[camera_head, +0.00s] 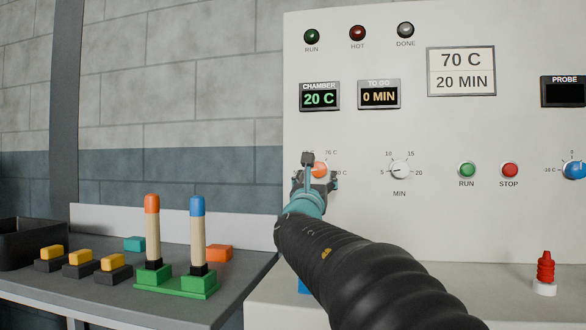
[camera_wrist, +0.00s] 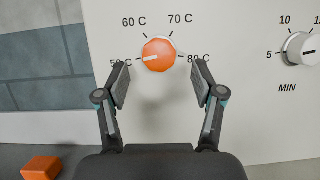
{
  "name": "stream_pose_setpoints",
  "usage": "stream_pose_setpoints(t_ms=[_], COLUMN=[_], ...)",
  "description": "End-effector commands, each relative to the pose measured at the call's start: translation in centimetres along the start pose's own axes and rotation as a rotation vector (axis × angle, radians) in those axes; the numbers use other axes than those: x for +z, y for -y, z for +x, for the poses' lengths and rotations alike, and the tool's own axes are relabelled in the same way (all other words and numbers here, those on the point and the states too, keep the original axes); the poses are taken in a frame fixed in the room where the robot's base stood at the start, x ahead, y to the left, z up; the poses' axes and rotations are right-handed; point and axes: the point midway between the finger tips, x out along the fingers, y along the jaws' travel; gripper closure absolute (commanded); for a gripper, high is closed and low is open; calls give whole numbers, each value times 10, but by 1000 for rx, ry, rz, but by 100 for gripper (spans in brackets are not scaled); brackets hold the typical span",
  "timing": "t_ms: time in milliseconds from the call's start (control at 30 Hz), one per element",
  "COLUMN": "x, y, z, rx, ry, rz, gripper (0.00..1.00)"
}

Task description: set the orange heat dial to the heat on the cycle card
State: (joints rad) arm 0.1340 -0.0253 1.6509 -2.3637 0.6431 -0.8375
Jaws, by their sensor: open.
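The orange heat dial (camera_wrist: 159,54) is on the white panel, ringed by marks for 50, 60, 70 and 80 C. Its white pointer line points left, toward the 50 C label. In the head view the dial (camera_head: 320,169) is partly hidden by my gripper (camera_head: 317,183). The cycle card (camera_head: 461,71) on the panel reads 70 C and 20 MIN. In the wrist view my gripper (camera_wrist: 161,78) is open, its fingers apart on the left and right just below the dial. Nothing is between the fingers, and I cannot tell the exact gap to the panel.
The white minute dial (camera_head: 400,169) is right of the heat dial. Green RUN (camera_head: 467,170) and red STOP (camera_head: 510,170) buttons are farther right. The chamber display (camera_head: 319,97) reads 20 C. A grey table (camera_head: 120,307) at left holds blocks and two tall pegs.

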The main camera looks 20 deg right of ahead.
Motion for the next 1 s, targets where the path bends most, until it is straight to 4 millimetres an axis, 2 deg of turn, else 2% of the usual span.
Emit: stream_pose_setpoints(t_ms=[100,233,400,667,900,1000], x=[1,1,0,0,0,0], y=[-1,-1,-2,-2,-2,-2], z=[19,32,39,39,39,39], rx=[1,1,3,4,4,4], ry=[-1,0,0,0,0,0], rz=[0,0,1,2,2,2], gripper=[32,32,32,32,91,91])
